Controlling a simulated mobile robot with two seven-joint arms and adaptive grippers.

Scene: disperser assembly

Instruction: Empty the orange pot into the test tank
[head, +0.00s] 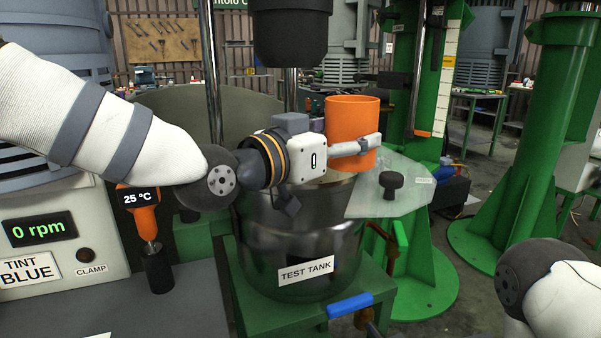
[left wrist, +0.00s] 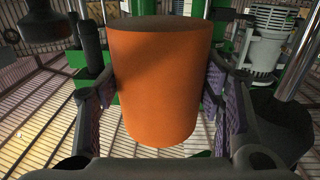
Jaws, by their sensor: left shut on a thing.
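The orange pot (head: 352,112) is upright in the head view, with its rim at the top; its contents are not visible. My left gripper (head: 360,147) is shut on it, with its fingers at the pot's sides. In the left wrist view the pot (left wrist: 165,90) fills the space between the two fingers. The steel test tank (head: 342,240) stands on a green stand below my left gripper. The pot appears above the tank's far right side. A clear lid (head: 415,196) with a black knob covers the right part of the tank top. My arm hides much of the opening.
A dark cylindrical head (head: 288,35) hangs above the tank on the left of the pot. A green column (head: 408,110) stands behind the lid. A control box with a display (head: 40,230) is at the left. Part of my right arm shows at lower right.

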